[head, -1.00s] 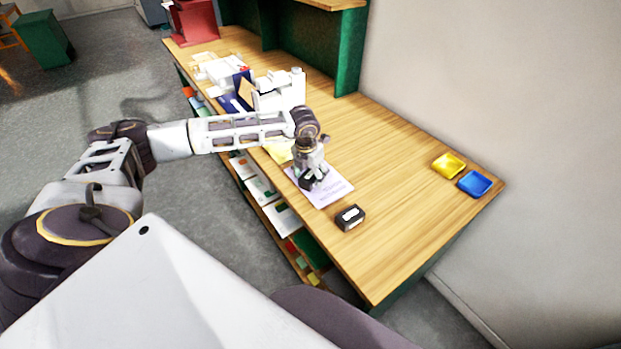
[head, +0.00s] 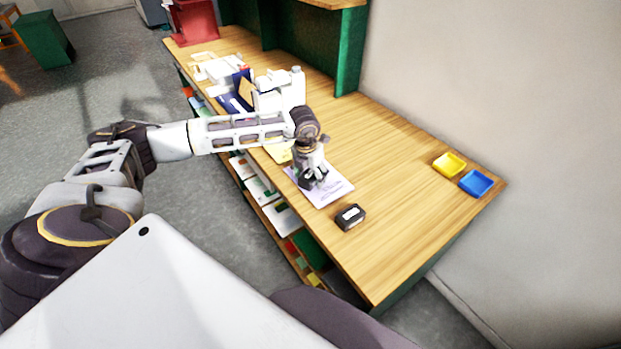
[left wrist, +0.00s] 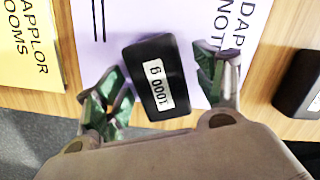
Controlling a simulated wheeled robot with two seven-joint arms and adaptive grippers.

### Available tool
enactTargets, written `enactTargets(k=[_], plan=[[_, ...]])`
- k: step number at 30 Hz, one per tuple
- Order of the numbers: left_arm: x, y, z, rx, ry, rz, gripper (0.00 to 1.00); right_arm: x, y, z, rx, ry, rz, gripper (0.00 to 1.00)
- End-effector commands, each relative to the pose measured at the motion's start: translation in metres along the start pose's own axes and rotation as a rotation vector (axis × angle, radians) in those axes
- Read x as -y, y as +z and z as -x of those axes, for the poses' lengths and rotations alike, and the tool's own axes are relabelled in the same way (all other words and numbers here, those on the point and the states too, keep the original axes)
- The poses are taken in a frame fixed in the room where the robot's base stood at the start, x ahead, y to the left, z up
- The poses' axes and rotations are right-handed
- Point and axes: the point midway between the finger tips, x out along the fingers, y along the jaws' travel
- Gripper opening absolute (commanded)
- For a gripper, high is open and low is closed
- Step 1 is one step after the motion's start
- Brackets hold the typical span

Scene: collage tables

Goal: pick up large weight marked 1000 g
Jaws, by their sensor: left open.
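The large black weight (left wrist: 157,78) has a white label reading 1000 g in the left wrist view. It rests on a lilac printed sheet (left wrist: 118,28), which also shows in the head view (head: 334,190). My left gripper (left wrist: 163,90) is open, with one finger on each side of the weight. I cannot tell whether either finger touches it. In the head view my left gripper (head: 313,180) is low over the sheet and covers much of the weight. My right gripper is not in view.
A second black block (head: 350,216) with a white label stands nearby, partly visible in the left wrist view (left wrist: 300,82). A yellow sheet (left wrist: 28,42) lies left. White equipment (head: 280,90) stands behind the arm.

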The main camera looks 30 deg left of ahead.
Motion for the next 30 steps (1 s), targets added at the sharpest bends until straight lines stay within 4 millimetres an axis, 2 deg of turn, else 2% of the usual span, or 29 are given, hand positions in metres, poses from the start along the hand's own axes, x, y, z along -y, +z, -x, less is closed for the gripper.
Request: enactTargets(k=[12,27,29,30], plan=[[0.0001,0.0,-0.0005,0.0,0.0,0.0,0.7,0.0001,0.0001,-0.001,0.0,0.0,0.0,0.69],[0.0,0.0001,-0.0005,0.0,0.0,0.0,0.07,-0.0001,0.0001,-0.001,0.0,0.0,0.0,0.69],[0.0,0.0001,-0.0005,0.0,0.0,0.0,0.0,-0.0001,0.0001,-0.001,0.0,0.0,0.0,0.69],[0.0,0.0001,-0.0005,0.0,0.0,0.0,0.0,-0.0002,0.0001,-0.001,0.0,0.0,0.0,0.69]])
